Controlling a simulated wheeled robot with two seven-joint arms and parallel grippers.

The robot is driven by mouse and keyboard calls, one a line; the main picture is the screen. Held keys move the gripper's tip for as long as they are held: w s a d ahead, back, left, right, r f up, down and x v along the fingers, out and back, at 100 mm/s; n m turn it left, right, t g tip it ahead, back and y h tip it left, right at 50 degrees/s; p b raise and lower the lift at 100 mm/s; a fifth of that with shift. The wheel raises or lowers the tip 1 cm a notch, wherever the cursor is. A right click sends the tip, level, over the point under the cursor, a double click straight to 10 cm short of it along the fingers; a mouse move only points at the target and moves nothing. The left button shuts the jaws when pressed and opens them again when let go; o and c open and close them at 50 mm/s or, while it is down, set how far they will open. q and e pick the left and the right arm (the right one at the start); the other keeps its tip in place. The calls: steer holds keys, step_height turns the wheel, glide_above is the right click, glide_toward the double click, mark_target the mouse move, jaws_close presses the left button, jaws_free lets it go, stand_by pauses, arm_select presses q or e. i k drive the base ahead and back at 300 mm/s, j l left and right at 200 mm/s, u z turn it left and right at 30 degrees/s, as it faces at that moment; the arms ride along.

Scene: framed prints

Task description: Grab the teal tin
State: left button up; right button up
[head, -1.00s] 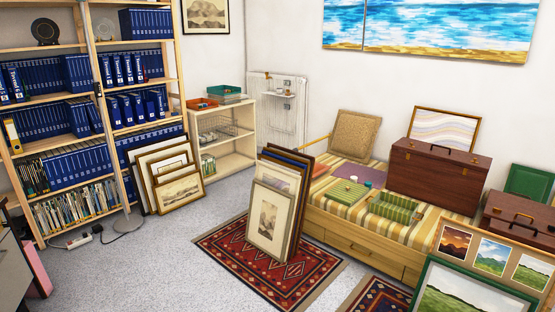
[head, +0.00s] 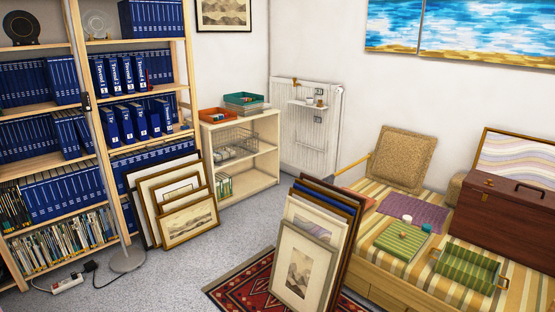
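A small teal thing (head: 426,228), which looks like the teal tin, sits on the striped daybed at the right. It is at the far edge of a green striped box or lid (head: 402,241), beside a small white round thing (head: 407,218). It is too small to make out in detail. Neither of my grippers is in view.
The striped daybed (head: 378,232) also holds a green striped tray (head: 466,268), a purple cloth (head: 415,212) and a brown case (head: 500,215). Framed prints (head: 305,265) lean in front of its left end. Grey floor (head: 165,275) is clear at left centre.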

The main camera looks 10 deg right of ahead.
mark_target(426, 228)
steer(key=i+l+z, duration=0.1)
steer(key=i+z, duration=0.3)
steer(key=i, duration=0.15)
steer(key=i+z, duration=0.45)
steer(key=i+j+z, duration=0.4)
steer(key=i, duration=0.2)
steer(key=i+l+z, duration=0.15)
steer(key=i+z, duration=0.55)
steer(key=i, duration=0.2)
steer(key=i+z, duration=0.4)
steer(key=i+j, duration=0.05)
